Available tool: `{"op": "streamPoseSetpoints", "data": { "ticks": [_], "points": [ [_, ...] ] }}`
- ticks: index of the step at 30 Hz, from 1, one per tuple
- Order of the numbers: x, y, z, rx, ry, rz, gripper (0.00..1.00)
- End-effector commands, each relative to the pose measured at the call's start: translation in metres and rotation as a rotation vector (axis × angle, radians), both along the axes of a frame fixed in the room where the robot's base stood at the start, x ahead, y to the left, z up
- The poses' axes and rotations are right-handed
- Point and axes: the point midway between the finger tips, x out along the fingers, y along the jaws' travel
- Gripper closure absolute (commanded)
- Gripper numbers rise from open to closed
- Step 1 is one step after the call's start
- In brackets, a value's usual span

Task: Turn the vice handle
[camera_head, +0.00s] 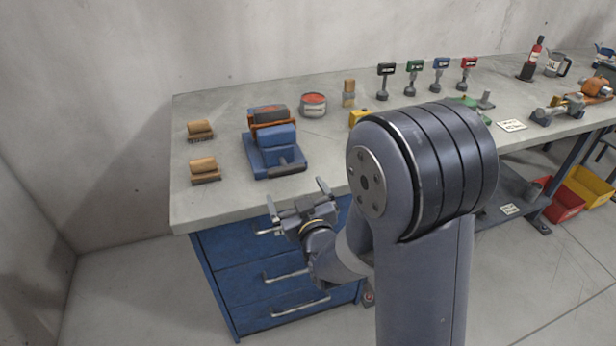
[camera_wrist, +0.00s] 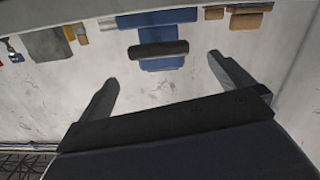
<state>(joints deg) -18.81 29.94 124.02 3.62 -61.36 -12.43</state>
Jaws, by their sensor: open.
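The blue vice (camera_head: 277,143) stands near the left front of the grey workbench, with an orange-edged block at its rear. Its dark handle bar (camera_head: 287,170) lies across the front, near the bench edge. My gripper (camera_head: 296,194) is in front of the bench edge, short of the vice. Its two fingers are spread and empty. In the wrist view my gripper (camera_wrist: 162,70) has its fingertips either side of the handle's line, apart from it.
Two wooden-backed brushes (camera_head: 201,130) (camera_head: 204,171) lie left of the vice. A red-topped tin (camera_head: 313,104), a wooden block (camera_head: 349,93) and a yellow item (camera_head: 360,117) stand to its right. Blue drawers (camera_head: 278,262) with protruding handles are below the bench top (camera_head: 235,209).

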Motion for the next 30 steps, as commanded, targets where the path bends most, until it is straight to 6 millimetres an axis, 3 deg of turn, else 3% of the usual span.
{"op": "streamPoseSetpoints", "data": {
  "ticks": [1,8,21,30],
  "points": [
    [0.000,0.003,-0.007,0.001,-0.018,0.005,0.00],
    [0.010,0.008,-0.003,0.006,-0.049,0.008,0.00],
    [0.079,0.028,-0.003,0.006,-0.047,0.007,0.00],
    [0.103,0.035,-0.004,0.006,-0.046,0.007,0.00]
  ]
}}
